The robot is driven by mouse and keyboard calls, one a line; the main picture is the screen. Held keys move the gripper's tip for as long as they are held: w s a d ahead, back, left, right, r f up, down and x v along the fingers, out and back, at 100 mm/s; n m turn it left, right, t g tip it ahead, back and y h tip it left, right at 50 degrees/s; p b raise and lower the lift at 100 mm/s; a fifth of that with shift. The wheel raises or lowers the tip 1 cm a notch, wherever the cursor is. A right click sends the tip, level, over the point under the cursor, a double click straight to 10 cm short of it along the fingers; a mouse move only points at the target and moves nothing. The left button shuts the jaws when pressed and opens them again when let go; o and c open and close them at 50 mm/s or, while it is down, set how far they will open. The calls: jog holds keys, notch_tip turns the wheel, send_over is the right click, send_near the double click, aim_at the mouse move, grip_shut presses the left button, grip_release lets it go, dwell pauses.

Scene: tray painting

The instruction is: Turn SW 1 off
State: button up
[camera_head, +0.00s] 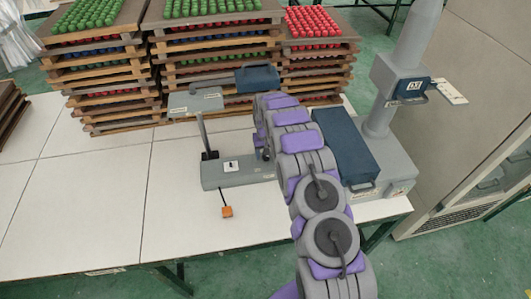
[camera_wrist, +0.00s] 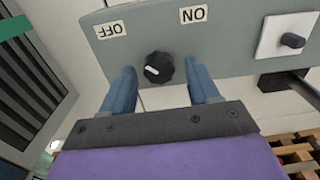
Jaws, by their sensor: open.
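A black round knob (camera_wrist: 158,67) with a white mark sits on the grey panel (camera_wrist: 235,50) in the wrist view. The mark lies toward the left side of the knob. The "OFF" label (camera_wrist: 110,30) and the "ON" label (camera_wrist: 193,15) appear upside down above it, left and right. My gripper (camera_wrist: 160,78) is open, with one blue finger on each side of the knob; contact cannot be told. In the head view the panel belongs to the grey machine base (camera_head: 235,177). My arm hides the knob and gripper there.
A white switch plate (camera_wrist: 287,36) is right of the knob. Stacked trays (camera_head: 110,85) line the back. The table's left side (camera_head: 90,190) is clear.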

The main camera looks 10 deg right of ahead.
notch_tip(320, 180, up, 17)
jog(key=p, duration=0.1)
jog(key=shift+r, duration=0.15)
dwell(0.4)
dwell(0.4)
jog(key=s+r+b, duration=0.1)
jog(key=s+r, duration=0.4)
jog(key=s, duration=0.4)
jog(key=s+r+g, duration=0.1)
jog(key=s+r, duration=0.4)
jog(key=s, duration=0.3)
jog(key=s+r+b, duration=0.1)
jog(key=s+r, duration=0.5)
jog(key=s, duration=0.3)
jog(key=s+f+b, duration=0.1)
jog(key=s+f, duration=0.1)
jog(key=s, duration=2.4)
jog(key=shift+s+f+g+b, duration=0.35)
jog(key=shift+s+f+g, duration=0.05)
